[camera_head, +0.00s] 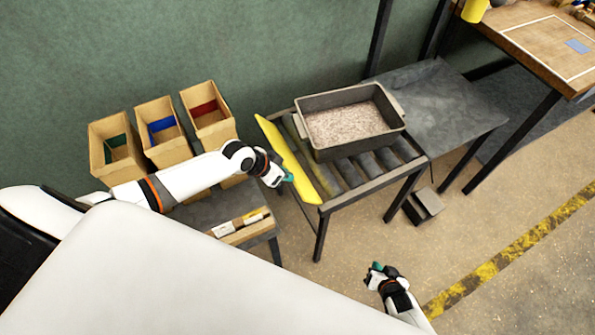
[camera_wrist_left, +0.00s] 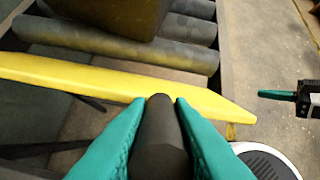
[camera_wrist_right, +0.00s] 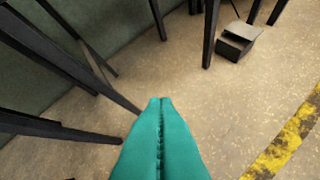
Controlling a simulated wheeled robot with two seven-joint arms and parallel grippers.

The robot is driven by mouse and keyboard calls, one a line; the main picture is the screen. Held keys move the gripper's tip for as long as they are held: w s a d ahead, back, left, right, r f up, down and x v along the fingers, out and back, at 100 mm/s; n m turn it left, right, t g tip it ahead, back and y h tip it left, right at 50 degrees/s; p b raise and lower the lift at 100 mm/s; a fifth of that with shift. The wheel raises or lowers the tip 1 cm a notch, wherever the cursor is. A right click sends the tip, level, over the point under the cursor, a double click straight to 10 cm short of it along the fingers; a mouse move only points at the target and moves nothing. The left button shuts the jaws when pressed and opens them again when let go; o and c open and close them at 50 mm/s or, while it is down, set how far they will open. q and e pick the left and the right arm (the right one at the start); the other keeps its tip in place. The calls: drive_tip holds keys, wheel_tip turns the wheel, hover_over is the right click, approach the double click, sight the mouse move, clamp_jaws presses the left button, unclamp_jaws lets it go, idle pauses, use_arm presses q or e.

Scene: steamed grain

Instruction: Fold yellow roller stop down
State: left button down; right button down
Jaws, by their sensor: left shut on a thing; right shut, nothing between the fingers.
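The yellow roller stop (camera_head: 287,158) is a long flat bar at the left end of the roller table (camera_head: 376,184). It stands tilted along the end of the rollers and crosses the left wrist view (camera_wrist_left: 80,78). My left gripper (camera_head: 289,178) is at the stop's outer side, near its front end. In the left wrist view its teal fingers (camera_wrist_left: 163,100) are shut on a dark round handle (camera_wrist_left: 160,140) beside the stop. My right gripper (camera_head: 376,266) is shut and empty over the floor, with its fingertips together in the right wrist view (camera_wrist_right: 160,100).
A grey tray (camera_head: 357,148) of grain rests on the rollers right behind the stop. Three cardboard bins (camera_head: 158,137) stand on the left on a lower dark table (camera_head: 205,208). A dark pedal box (camera_head: 424,206) is on the floor. The floor around my right gripper is clear.

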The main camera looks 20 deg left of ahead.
drive_tip(key=w+a+r+n+t+y, duration=0.1)
drive_tip(key=w+a+r+y, duration=0.2)
drive_tip(key=w+a+r, duration=0.4)
drive_tip(key=w+a+r+y, duration=0.2)
drive_tip(key=w+a+r, duration=0.3)
drive_tip(key=r, duration=0.4)
drive_tip(key=s+a+r+n+g+y, duration=0.2)
drive_tip(key=a+r+g+y, duration=0.4)
drive_tip(key=r, duration=0.4)
drive_tip(key=h, duration=0.1)
hover_over(298, 183)
drive_tip(key=w, duration=0.1)
drive_tip(key=f, duration=0.2)
drive_tip(key=d+f, duration=0.1)
drive_tip(key=shift+f, duration=0.35)
drive_tip(key=shift+s+a+f, duration=0.35)
drive_tip(key=shift+a+f, duration=0.1)
drive_tip(key=shift+a, duration=0.05)
